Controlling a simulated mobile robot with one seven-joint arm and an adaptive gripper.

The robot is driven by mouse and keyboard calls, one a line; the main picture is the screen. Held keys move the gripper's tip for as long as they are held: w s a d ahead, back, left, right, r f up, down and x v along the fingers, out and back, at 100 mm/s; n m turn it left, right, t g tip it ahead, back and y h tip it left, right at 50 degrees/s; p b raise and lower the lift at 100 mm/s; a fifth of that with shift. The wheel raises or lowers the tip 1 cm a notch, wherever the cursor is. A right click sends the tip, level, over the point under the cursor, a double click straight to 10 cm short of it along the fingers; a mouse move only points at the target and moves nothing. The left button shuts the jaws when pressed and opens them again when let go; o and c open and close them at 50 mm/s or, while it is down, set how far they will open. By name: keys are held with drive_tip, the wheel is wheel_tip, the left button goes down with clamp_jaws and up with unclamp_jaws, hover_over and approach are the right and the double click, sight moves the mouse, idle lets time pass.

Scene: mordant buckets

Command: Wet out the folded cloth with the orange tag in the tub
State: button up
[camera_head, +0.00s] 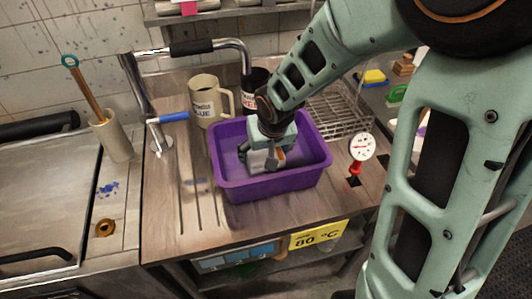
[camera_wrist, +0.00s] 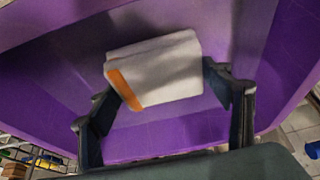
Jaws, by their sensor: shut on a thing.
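The purple tub (camera_head: 270,188) stands on the wooden counter, and its walls (camera_wrist: 45,100) fill much of the wrist view. My gripper (camera_head: 268,150) reaches down inside the tub. It is shut on the folded cloth (camera_head: 259,160), whose pale bundle also shows between my fingers in the wrist view (camera_wrist: 165,68). The orange tag (camera_wrist: 125,90) is on the cloth's left end there. Whether the cloth touches the tub's floor, and whether there is liquid in the tub, I cannot tell.
A cream jug (camera_head: 205,100) marked BLUE and a dark jug (camera_head: 258,80) stand behind the tub. A wire rack (camera_head: 345,112) and a dial gauge (camera_head: 361,147) are to its right. A tap (camera_head: 160,135) is left. The grooved counter (camera_head: 180,220) in front left is bare.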

drive_tip(key=shift+s+d+p, duration=0.3)
drive_tip(key=shift+s+d, duration=0.05)
drive_tip(key=shift+d, duration=0.35)
drive_tip(key=shift+w+a+b, duration=0.4)
drive_tip(key=shift+a+b, duration=0.25)
drive_tip(key=shift+a, duration=0.1)
drive_tip(key=shift+s+d+p, duration=0.4)
drive_tip(key=shift+d+p, duration=0.05)
drive_tip(key=shift+d, duration=0.3)
drive_tip(key=shift+w+a+b, duration=0.4)
drive_tip(key=shift+a+b, duration=0.3)
drive_tip(key=shift+a, duration=0.05)
drive_tip(key=shift+d+r, duration=0.1)
